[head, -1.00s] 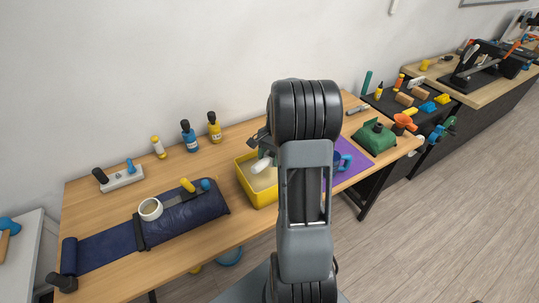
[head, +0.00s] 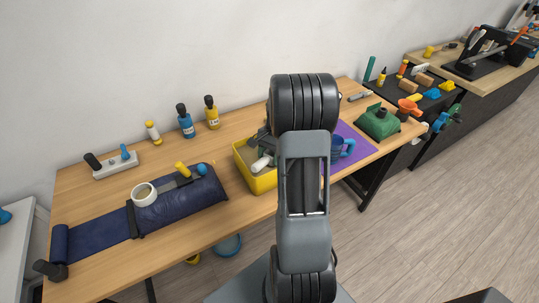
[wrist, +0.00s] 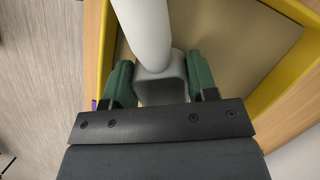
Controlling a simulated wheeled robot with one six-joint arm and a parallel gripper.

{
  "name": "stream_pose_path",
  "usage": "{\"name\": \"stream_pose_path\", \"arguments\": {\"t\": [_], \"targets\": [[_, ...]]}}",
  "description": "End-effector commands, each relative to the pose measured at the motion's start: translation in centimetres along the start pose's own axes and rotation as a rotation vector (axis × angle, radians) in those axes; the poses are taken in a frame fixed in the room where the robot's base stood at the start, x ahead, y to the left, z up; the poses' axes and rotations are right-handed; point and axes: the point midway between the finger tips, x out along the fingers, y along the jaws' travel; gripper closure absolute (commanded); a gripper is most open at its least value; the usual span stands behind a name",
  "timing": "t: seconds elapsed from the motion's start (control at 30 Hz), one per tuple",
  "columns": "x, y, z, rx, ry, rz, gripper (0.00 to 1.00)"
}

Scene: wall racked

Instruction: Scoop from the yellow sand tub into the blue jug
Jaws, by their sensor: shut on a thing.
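The yellow sand tub (head: 265,183) stands on the wooden table, left of my arm in the head view. Pale sand (wrist: 232,38) fills its floor in the wrist view. My gripper (wrist: 162,82) is shut on the scoop, whose pale grey body (wrist: 145,30) extends from between the green fingers over the tub. The scoop's white end (head: 261,163) shows at the tub's front part in the head view. Whether it holds sand is hidden. The blue jug (head: 337,150) stands on a purple mat (head: 358,148), partly behind my arm.
A navy tool roll (head: 185,203) with a white tape ring (head: 143,194) lies left of the tub. Blue (head: 185,124) and yellow (head: 212,115) bottles stand behind. A green object (head: 377,122) sits right of the mat. The table between the roll and bottles is mostly clear.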

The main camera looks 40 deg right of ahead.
Motion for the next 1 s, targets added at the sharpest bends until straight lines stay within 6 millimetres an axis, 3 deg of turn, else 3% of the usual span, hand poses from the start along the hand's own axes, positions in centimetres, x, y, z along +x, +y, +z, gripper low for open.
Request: {"name": "stream_pose_path", "arguments": {"t": [1.0], "targets": [[0.93, 0.0, -0.29, 0.0, 0.0, 0.0, 0.71]]}}
